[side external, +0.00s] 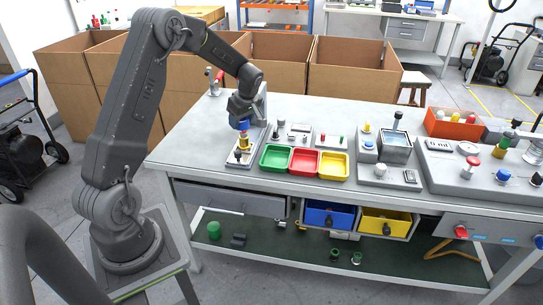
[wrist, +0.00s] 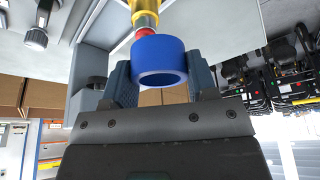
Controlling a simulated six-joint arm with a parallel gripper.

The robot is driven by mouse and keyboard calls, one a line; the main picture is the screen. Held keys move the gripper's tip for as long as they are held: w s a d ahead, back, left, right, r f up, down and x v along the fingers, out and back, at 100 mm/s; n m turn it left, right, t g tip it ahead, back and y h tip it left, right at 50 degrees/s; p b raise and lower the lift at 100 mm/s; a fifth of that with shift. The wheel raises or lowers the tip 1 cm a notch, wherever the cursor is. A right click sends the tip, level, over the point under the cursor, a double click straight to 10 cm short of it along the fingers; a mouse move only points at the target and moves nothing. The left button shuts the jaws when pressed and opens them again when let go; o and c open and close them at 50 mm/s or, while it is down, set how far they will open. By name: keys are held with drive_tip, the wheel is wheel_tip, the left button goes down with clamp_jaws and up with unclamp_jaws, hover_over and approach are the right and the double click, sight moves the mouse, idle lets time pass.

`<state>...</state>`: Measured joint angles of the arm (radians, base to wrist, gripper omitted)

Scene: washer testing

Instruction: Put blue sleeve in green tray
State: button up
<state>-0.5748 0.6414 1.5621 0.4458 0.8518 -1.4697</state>
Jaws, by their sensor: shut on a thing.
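The blue sleeve (side external: 243,125) is a short, thick ring; it also shows in the wrist view (wrist: 160,62), between the two fingers of my gripper (wrist: 155,78). My gripper (side external: 243,119) is shut on it, at the back left of the table. A brass post (side external: 244,143) with a red part at its end (wrist: 145,33) lines up with the sleeve. I cannot tell whether the post's tip is inside the sleeve. The green tray (side external: 275,157) is shallow and empty, just right of the post and lower than my gripper.
A red tray (side external: 304,161) and a yellow tray (side external: 334,164) stand in a row right of the green one. Behind them are small test fixtures (side external: 292,133). A grey box fixture (side external: 395,149) stands farther right. The table's left part (side external: 195,145) is clear.

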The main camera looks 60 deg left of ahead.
drive_tip(key=n, duration=0.1)
drive_tip(key=d+n+g, duration=0.1)
drive_tip(key=n, duration=0.1)
drive_tip(key=d+f+n, duration=0.1)
drive_tip(key=shift+s+f+g, duration=0.1)
drive_tip(key=shift+s+g, duration=0.2)
drive_tip(key=shift+s, duration=0.05)
hover_over(273, 160)
drive_tip(key=d, duration=0.1)
drive_tip(key=shift+n, duration=0.3)
drive_tip(key=f, duration=0.6)
drive_tip(key=shift+w+f, duration=0.3)
drive_tip(key=shift+f, duration=2)
drive_tip(key=shift+f, duration=0.2)
drive_tip(key=o, duration=0.9)
